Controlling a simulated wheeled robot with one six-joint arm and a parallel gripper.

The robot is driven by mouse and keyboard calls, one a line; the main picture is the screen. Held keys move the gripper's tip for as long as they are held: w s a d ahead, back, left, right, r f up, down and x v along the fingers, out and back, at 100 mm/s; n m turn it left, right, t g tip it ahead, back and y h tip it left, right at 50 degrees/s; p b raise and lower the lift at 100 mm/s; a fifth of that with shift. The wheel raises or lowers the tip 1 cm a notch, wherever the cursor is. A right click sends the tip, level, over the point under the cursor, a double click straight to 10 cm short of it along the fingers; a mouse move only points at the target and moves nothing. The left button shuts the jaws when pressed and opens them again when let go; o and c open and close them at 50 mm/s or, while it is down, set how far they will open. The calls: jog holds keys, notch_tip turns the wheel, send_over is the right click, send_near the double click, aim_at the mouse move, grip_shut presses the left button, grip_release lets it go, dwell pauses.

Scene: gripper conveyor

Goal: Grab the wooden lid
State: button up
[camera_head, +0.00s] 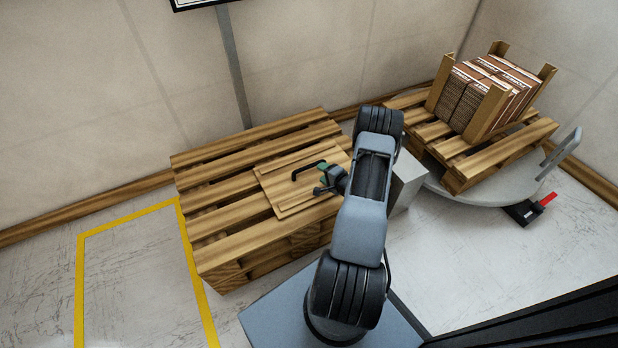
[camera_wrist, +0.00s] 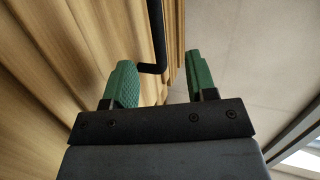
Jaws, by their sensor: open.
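The wooden lid (camera_head: 280,184) is a flat square board with a black handle (camera_head: 305,168) on top. It lies on a stack of wooden pallets (camera_head: 215,220). My gripper (camera_head: 322,178) is at the right part of the lid, close to the handle. In the wrist view, my gripper (camera_wrist: 162,82) has its green fingers apart, with nothing held. The black handle (camera_wrist: 157,40) shows ahead, its bent end in the gap between the fingers, nearer the left finger. I cannot tell whether a finger touches it.
A second pallet (camera_head: 470,150) at the right carries a stack of cardboard (camera_head: 490,90) between wooden posts, on a round grey platform (camera_head: 470,190). A grey box (camera_head: 406,178) stands between the pallets. Yellow lines (camera_head: 80,280) mark free floor at left.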

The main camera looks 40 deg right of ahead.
aim_at(311, 167)
jog(key=shift+b+x, duration=0.45)
jog(key=shift+x, duration=1.55)
jog(key=b+x, duration=0.1)
jog(key=x, duration=0.1)
jog(key=b+x, duration=0.1)
jog(key=x, duration=0.1)
jog(key=shift+a+f+b, duration=0.25)
jog(key=shift+f+b, duration=0.15)
jog(key=shift+w, duration=0.45)
jog(key=shift+c, duration=0.2)
grip_shut()
jog(key=shift+r, duration=0.1)
